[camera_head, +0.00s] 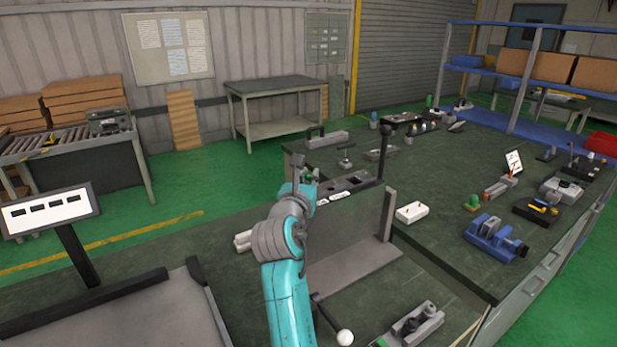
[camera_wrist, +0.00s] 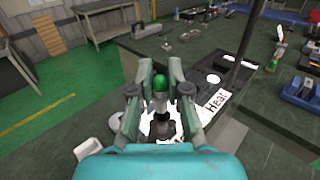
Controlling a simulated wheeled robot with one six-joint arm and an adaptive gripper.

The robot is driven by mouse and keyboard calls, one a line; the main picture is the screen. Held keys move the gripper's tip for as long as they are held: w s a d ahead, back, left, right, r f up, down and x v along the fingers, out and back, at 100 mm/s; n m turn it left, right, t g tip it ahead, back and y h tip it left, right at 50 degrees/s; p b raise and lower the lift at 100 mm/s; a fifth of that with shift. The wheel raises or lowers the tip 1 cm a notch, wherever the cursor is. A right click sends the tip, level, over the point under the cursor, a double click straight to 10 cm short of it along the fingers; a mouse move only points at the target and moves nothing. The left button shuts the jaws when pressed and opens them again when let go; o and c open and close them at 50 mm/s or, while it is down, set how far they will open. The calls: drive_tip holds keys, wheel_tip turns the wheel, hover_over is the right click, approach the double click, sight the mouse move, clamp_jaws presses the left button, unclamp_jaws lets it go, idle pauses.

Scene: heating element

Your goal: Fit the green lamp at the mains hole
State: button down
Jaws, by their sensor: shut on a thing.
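My gripper (camera_wrist: 160,88) is shut on the green lamp (camera_wrist: 160,83), whose rounded green cap points up between the fingertips in the wrist view. Its dark lower part shows below, between the fingers. In the head view my gripper (camera_head: 301,170) is over the left end of the grey panel box (camera_head: 345,235), and the lamp cannot be made out there. The panel top (camera_wrist: 232,72) has a dark round hole (camera_wrist: 213,78) and a white label reading "Heat" (camera_wrist: 217,100). The mains hole cannot be identified; my gripper covers the panel's near part.
A dark upright post (camera_head: 384,155) rises at the panel's right end. The bench behind holds a white block (camera_head: 411,212), a blue vise (camera_head: 495,238) and several small parts. A tilted display (camera_head: 50,211) stands at left. A lever with a white knob (camera_head: 345,337) is in front.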

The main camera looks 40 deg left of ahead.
drive_tip(key=shift+f, duration=1.7)
drive_tip(key=c, duration=1.1)
unclamp_jaws()
drive_tip(key=shift+o, duration=0.2)
drive_tip(key=v, duration=1.2)
